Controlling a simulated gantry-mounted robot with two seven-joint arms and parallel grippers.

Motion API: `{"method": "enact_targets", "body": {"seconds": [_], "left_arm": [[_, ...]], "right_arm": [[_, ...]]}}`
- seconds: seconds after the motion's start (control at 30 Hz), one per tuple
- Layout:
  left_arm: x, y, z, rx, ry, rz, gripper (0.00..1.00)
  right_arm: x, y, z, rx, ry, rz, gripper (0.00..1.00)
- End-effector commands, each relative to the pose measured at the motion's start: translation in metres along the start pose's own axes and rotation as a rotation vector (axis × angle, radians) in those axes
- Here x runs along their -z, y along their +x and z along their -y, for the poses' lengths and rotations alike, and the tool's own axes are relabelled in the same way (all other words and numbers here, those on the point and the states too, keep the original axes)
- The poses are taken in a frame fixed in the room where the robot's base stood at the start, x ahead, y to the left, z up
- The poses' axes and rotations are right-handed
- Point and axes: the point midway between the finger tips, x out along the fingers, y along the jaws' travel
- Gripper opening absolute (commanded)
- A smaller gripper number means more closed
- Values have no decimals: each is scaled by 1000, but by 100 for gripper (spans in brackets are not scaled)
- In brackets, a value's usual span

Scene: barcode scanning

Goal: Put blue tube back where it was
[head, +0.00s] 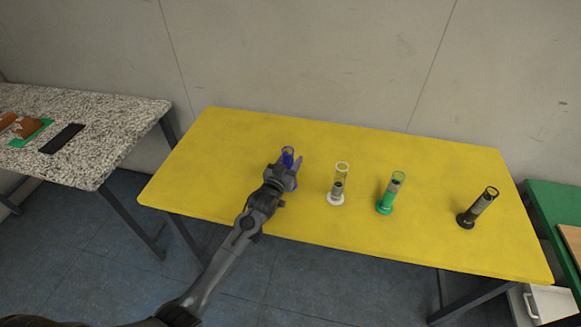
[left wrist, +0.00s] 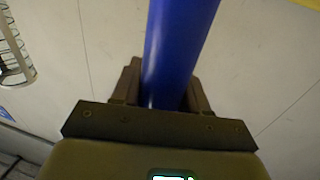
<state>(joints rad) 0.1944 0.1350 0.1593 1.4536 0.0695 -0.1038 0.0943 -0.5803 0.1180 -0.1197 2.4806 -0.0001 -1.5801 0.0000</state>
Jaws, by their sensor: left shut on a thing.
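The blue tube (head: 287,157) is in my left gripper (head: 285,172) over the left part of the yellow table (head: 230,150). In the left wrist view the blue tube (left wrist: 176,50) stands between the two fingers of the left gripper (left wrist: 160,90), which are shut on it. My right gripper is not in view.
To the right on the yellow table stand a white-based clear tube (head: 337,185), a green tube (head: 390,194) and a black tube (head: 478,208). A speckled table (head: 100,115) is at the left, a green table (head: 550,205) at the right. The table's left end is clear.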

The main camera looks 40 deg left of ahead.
Motion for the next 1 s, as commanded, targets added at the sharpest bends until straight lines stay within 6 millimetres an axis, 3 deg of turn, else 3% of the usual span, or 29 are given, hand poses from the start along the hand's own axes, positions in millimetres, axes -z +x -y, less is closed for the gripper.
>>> {"method": "enact_targets", "body": {"seconds": [0.17,0.6,0.63,0.8,1.0], "left_arm": [[-22,0,0,0,0,0,3],[-28,0,0,0,0,-1,3],[-29,0,0,0,0,1,47],[-28,0,0,0,0,1,70],[-28,0,0,0,0,1,70]], "right_arm": [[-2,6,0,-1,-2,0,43],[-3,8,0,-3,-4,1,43],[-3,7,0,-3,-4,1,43],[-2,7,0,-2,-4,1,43],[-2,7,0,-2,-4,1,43]]}}
